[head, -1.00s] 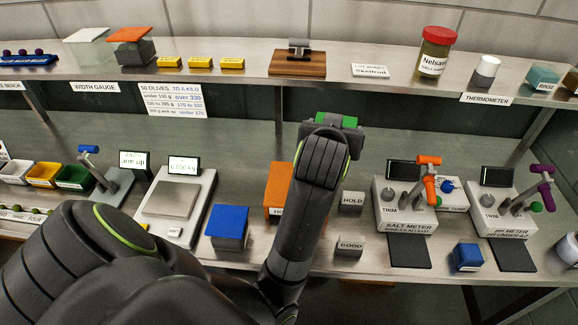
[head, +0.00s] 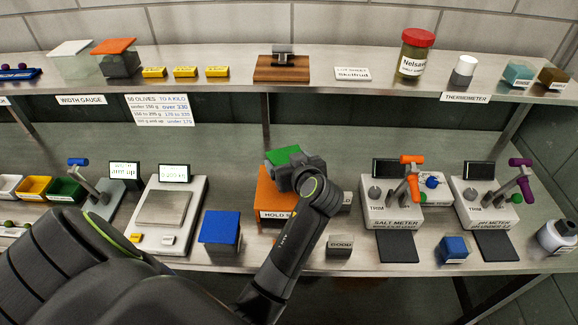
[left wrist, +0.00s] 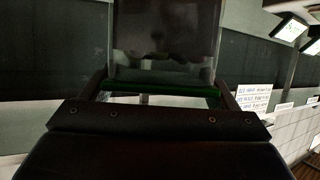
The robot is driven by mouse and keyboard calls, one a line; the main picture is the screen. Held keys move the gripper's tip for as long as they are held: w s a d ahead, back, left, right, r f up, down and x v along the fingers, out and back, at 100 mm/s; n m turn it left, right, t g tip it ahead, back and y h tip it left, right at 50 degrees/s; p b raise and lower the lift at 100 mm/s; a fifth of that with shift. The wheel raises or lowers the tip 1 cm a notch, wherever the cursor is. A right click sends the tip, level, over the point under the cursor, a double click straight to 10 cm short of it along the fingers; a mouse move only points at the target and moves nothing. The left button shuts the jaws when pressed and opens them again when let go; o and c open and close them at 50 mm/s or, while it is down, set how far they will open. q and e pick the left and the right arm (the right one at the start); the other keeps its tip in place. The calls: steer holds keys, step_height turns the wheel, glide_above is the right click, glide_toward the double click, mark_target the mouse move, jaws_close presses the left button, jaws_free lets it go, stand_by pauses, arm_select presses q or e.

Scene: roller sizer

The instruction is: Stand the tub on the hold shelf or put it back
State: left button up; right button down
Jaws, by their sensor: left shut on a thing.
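The tub shows a green lid (head: 284,155) in the head view, just past my left gripper (head: 290,170). In the left wrist view, the tub's see-through body (left wrist: 165,35) and the green edge (left wrist: 160,87) lie between the fingers. My left gripper is shut on the tub. The orange hold shelf (head: 277,192), with a white label on its front, is directly below and behind the gripper. The tub overlaps the shelf's back top edge in the picture; I cannot tell whether they touch. My gripper hides the tub's lower part. My right gripper is not in view.
A blue-lidded box (head: 221,227) stands left of the hold shelf. The GOOD block (head: 340,245) is at its right, and the HOLD block is partly hidden by my arm. The salt meter (head: 392,205) stands farther right, the scale (head: 165,208) farther left.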

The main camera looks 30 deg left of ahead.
arm_select(q)
step_height(320, 180, down, 2)
steer(key=shift+a+f, duration=0.1)
steer(key=shift+f, duration=0.15)
steer(key=o, duration=1.1)
steer(key=shift+r, duration=0.2)
